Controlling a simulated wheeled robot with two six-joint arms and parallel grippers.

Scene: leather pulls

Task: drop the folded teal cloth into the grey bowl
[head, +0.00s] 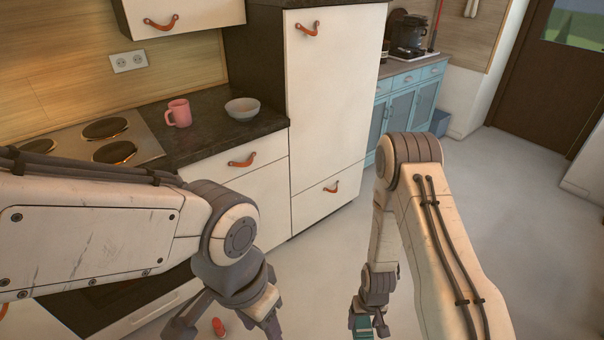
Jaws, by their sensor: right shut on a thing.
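The grey bowl (242,112) stands upright on the dark countertop, near the tall white cabinet, and looks empty. The folded teal cloth (361,324) shows at the bottom of the view, in my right gripper (368,327). My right gripper is shut on it and hangs low over the floor, well to the right of and nearer than the bowl. The lower part of the cloth and the fingertips are partly cut off or hidden. My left gripper (226,326) is at the bottom left, its fingers spread apart with nothing visibly held.
A pink mug (179,113) stands left of the bowl, beside the hob (90,143). The tall white cabinet (330,110) rises right of the bowl. A small red thing (219,327) shows between my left fingers; I cannot tell what it is. Floor at right is clear.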

